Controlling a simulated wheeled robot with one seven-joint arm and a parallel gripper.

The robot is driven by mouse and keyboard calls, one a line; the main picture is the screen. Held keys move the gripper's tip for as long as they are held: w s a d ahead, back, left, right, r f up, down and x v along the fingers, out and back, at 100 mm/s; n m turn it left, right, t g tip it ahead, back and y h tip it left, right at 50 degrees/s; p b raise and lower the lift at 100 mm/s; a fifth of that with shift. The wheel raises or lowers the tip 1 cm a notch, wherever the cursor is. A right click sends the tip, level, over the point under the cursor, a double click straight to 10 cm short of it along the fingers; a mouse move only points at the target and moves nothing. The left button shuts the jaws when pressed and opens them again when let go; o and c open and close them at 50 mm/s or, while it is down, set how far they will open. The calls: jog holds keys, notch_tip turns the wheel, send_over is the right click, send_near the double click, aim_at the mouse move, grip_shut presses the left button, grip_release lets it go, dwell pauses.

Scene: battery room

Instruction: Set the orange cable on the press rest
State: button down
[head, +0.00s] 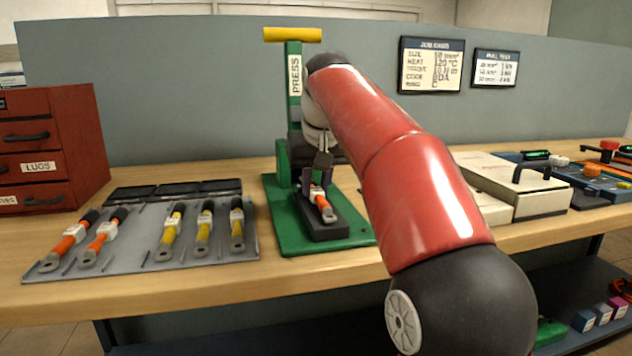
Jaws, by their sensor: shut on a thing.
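An orange cable (324,205) with a metal lug end lies along the dark rest (328,233) on the green base of the press (282,240). Its lug points toward the front of the bench. My gripper (318,186) reaches down from above and is shut on the cable's rear part. The cable appears to be on or just above the rest; I cannot tell if it touches. My red arm crosses in front and hides the right side of the press. Two more orange cables (72,236) (102,238) lie on the grey tray (150,272) at the left.
Several yellow cables (203,230) share the grey tray. A red drawer cabinet (50,150) stands at the far left. A cream case (525,190) and tools (592,172) are on the right. The press has a yellow handle (292,35) on top. Bare bench shows along the front.

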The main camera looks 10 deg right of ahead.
jog(key=shift+f, duration=0.1)
jog(key=c, duration=1.2)
grip_release()
jog(key=shift+o, duration=0.2)
